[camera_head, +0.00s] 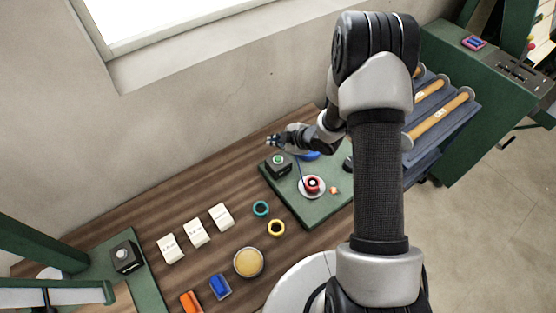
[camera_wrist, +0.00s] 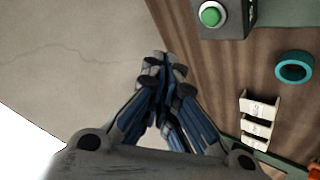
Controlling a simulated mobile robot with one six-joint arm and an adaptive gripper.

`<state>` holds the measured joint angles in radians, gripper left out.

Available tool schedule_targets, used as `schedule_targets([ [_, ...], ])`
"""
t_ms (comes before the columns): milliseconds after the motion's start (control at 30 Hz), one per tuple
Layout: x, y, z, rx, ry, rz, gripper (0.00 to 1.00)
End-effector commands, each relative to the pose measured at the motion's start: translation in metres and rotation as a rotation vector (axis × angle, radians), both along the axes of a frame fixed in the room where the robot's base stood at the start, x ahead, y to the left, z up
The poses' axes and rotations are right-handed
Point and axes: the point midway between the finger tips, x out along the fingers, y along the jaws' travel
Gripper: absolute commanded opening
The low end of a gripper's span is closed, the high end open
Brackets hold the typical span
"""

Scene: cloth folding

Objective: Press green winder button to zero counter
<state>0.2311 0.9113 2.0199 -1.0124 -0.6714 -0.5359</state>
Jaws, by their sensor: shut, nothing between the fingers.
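The green button (camera_head: 278,159) sits on top of a small dark box (camera_head: 280,168) on the green plate at the back right of the table. The button also shows at the top of the wrist view (camera_wrist: 211,15), on its box (camera_wrist: 236,22). My gripper (camera_head: 272,142) is just behind and above the box in the head view, apart from the button. In the wrist view my gripper (camera_wrist: 162,62) has its fingers together and empty, to the lower left of the button. I see no counter display that I can make out.
A red spool (camera_head: 312,184) stands on the green plate (camera_head: 316,211). The wall (camera_head: 190,120) is close behind.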

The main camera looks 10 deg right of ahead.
Motion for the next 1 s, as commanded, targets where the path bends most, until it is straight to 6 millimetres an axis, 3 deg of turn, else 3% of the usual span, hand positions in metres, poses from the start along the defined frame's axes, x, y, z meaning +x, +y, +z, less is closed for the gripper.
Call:
schedule_targets([
  [33,0.000,0.000,-0.012,0.000,0.001,0.001,0.00],
  [400,0.000,0.000,-0.061,0.001,0.000,-0.001,0.00],
  [1000,0.000,0.000,-0.066,0.000,-0.001,-0.001,0.00],
])
